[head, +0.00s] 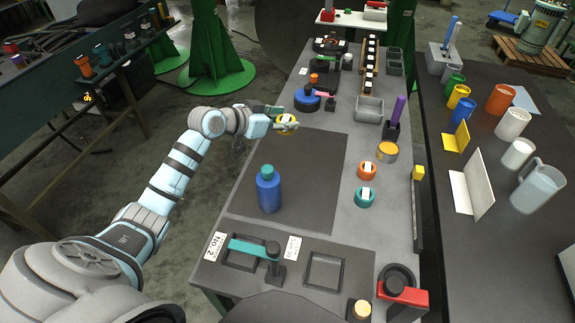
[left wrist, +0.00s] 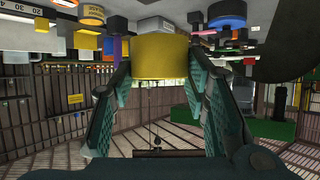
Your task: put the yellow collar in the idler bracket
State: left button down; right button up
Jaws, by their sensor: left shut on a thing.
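The yellow collar (head: 286,119) is at the far left edge of the table, in the fingers of my left gripper (head: 284,126). In the left wrist view the yellow collar (left wrist: 161,57) sits between the two green-padded fingers (left wrist: 160,85), which are shut on it. The collar appears held clear of the table top. I cannot tell for sure which fixture is the idler bracket. One fixture near the front has a teal bar (head: 252,248) on a black post. Another fixture further back has a blue round base (head: 307,100). My right gripper is not in view.
A blue bottle (head: 268,190) stands on the dark mat (head: 313,165). An orange ring (head: 366,171), a teal ring (head: 365,197) and a purple-handled tool (head: 398,109) stand at the right. An empty black frame (head: 325,271) and a red fixture (head: 402,292) are in front. The mat's right half is clear.

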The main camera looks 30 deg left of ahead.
pick_arm(q)
jog(key=b, duration=0.3)
send_over(281, 168)
jog(key=f, duration=0.8)
jog(key=shift+s+f, duration=0.2)
jog(key=shift+f, duration=0.2)
jog(key=f, duration=0.1)
jog(key=f+b, duration=0.1)
jog(key=f, duration=0.1)
jog(key=f+b, duration=0.1)
jog(key=f, duration=0.1)
jog(key=shift+w+d+f, duration=0.1)
jog(key=shift+w+f, duration=0.1)
jog(key=shift+w, duration=0.05)
jog(key=shift+s+r, duration=0.1)
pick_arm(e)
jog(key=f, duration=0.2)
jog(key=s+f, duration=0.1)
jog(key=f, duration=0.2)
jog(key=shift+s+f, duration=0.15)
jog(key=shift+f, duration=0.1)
pick_arm(q)
jog(key=c, duration=1.2)
grip_release()
